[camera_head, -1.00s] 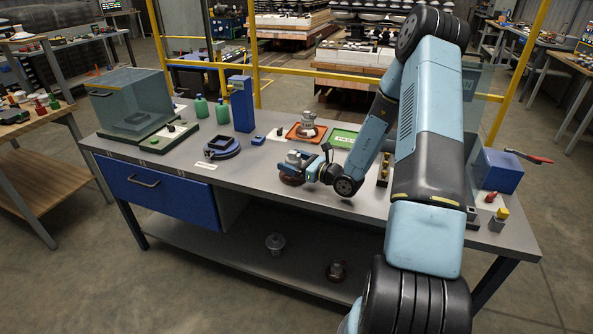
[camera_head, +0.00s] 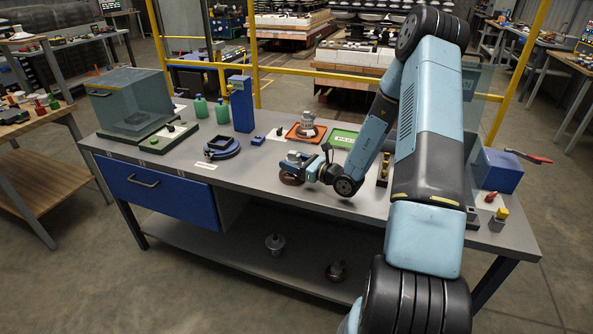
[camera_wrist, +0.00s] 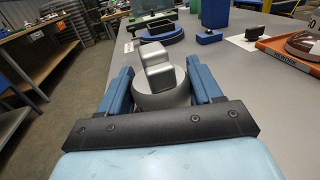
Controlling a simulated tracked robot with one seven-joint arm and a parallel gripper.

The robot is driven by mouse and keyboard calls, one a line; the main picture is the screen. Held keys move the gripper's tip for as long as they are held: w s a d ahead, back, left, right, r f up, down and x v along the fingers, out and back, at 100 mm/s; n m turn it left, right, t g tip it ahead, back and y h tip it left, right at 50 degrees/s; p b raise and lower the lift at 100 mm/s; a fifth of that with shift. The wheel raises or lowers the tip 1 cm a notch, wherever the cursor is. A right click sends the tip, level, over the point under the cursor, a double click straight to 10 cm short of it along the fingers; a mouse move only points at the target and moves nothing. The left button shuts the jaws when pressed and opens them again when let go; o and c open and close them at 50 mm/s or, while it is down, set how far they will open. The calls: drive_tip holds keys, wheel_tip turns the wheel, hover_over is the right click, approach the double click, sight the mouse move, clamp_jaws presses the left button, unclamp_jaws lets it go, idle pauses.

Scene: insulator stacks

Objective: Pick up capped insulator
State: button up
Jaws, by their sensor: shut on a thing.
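My gripper (camera_head: 292,165) is over the front middle of the workbench, shut on a capped insulator. The insulator's reddish-brown disc (camera_head: 289,179) shows below the fingers in the head view. In the wrist view its grey metal cap (camera_wrist: 160,78) sits between the two blue fingers of my gripper (camera_wrist: 160,68). The lower part of the insulator is hidden there. I cannot tell whether it touches the bench top. Another insulator (camera_head: 307,121) stands on the orange-red tray behind my gripper.
The orange-red tray (camera_head: 293,137) and green tray (camera_head: 342,138) lie behind my gripper. A round blue fixture (camera_head: 222,149) and blue column (camera_head: 241,104) stand to the left. A clear-walled box (camera_head: 127,100) is far left, a blue bin (camera_head: 502,171) right. Two insulators sit on the lower shelf (camera_head: 230,249).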

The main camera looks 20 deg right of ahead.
clamp_jaws()
drive_tip(key=shift+r, duration=0.1)
drive_tip(key=shift+w+r, duration=0.1)
drive_tip(key=shift+r, duration=4.7)
drive_tip(key=shift+w+a+m+t+h, duration=0.2)
drive_tip(key=shift+w+m+t+h, duration=0.1)
drive_tip(key=shift+w+m+t, duration=0.1)
drive_tip(key=shift+w+d+f+m+t+h, duration=0.1)
drive_tip(key=shift+w+f+m+t+h, duration=0.3)
drive_tip(key=shift+w+m+t+h, duration=0.45)
drive_tip(key=shift+w+f+m+t+h, duration=0.15)
drive_tip(key=shift+w+f+m+h, duration=0.3)
drive_tip(key=shift+h, duration=0.75)
drive_tip(key=shift+w+d+f+m+t+h, duration=0.1)
drive_tip(key=shift+w+f+m+t+h, duration=0.35)
drive_tip(key=shift+m+h, duration=0.5)
drive_tip(key=shift+r, duration=0.1)
